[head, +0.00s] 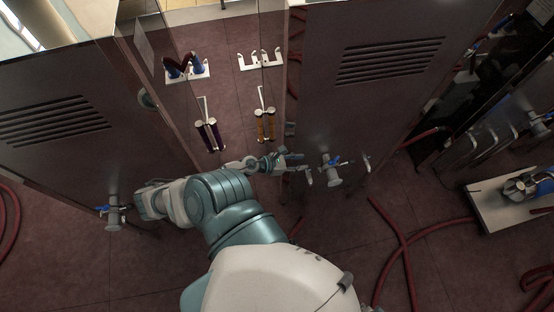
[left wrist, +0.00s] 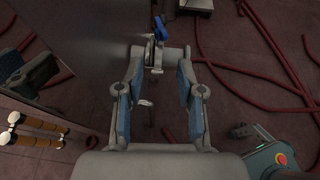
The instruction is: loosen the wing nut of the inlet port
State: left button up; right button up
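A grey port (head: 331,172) with a blue wing nut (head: 342,161) sticks out of the right cabinet's lower front. My left gripper (head: 308,169) is just left of it in the head view, pointing at it. In the left wrist view this gripper (left wrist: 160,68) is open, its blue-padded fingers apart. The grey port (left wrist: 158,56) shows between or just beyond the fingertips, and the blue wing nut (left wrist: 160,29) above them. I cannot tell whether the fingers touch the port. A second grey port with a blue wing nut (head: 103,210) is on the left cabinet. My right gripper is not in view.
Red hoses (head: 398,240) lie on the floor at right. Purple (head: 210,135) and orange (head: 265,126) cylinder pairs hang between the cabinets, below a rack (head: 261,60). A pale platform (head: 490,205) with a device stands at right. Floor below the port is mostly free.

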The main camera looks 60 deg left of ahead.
pick_arm(q)
jog(key=s+a+f+n+g+y+b, duration=0.1)
jog(key=s+a+f+n+y, duration=0.15)
jog(key=f+n, duration=0.6)
jog(key=s+a+f+n+y, duration=0.1)
jog(key=f+n+y, duration=0.2)
jog(key=f+n, duration=0.55)
jog(key=s+d+f+n+g, duration=0.2)
jog(key=s+d+f+n, duration=0.1)
jog(key=f+n, duration=0.3)
jog(key=s+d+f+n+g+b, duration=0.1)
jog(key=s+d+f+n+g, duration=0.2)
jog(key=s+f+n, duration=0.2)
jog(key=shift+s+f+n+g+y, duration=0.3)
jog(key=shift+f+n+y, duration=0.15)
jog(key=shift+f+n, duration=0.55)
jog(key=shift+r, duration=0.1)
